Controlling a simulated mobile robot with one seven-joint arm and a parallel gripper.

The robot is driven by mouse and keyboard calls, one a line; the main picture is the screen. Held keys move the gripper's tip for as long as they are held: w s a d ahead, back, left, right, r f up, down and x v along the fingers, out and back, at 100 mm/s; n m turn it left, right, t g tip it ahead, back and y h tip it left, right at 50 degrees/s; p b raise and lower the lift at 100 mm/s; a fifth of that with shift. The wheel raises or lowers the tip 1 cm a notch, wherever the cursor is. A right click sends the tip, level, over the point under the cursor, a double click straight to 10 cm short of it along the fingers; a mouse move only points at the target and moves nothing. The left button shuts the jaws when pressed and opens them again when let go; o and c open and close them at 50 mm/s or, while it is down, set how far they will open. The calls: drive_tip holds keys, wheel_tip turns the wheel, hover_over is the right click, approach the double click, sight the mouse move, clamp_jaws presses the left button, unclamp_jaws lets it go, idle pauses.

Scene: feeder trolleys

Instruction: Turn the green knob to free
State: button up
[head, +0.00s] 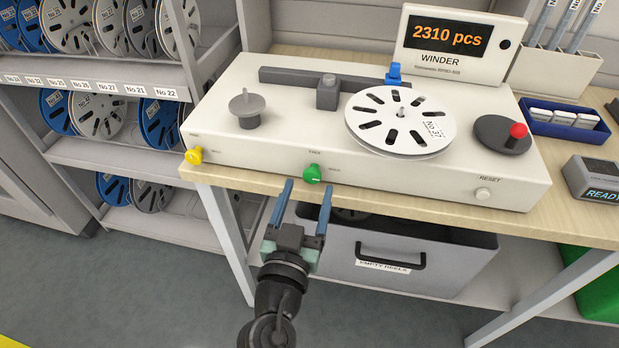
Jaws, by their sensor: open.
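The green knob (312,173) is on the front face of the white winder (255,160), left of its middle. Small labels sit on either side of it, too small to read clearly. My gripper (303,192) is open, its two blue fingers pointing up toward the winder's front. The fingertips appear just below and to the left of the green knob. In this view the right finger's tip is close to the knob; I cannot tell whether it touches. Nothing is between the fingers.
A yellow knob (194,156) is at the winder's left front, and a white reset button (483,194) at its right. The white reel No 37 (405,146) lies on top, near a red-knobbed crank (517,131). A grey empty-reels bin (345,247) stands below the bench.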

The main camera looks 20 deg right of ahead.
sight(313, 173)
drive_tip(key=shift+x, duration=1.35)
clamp_jaws()
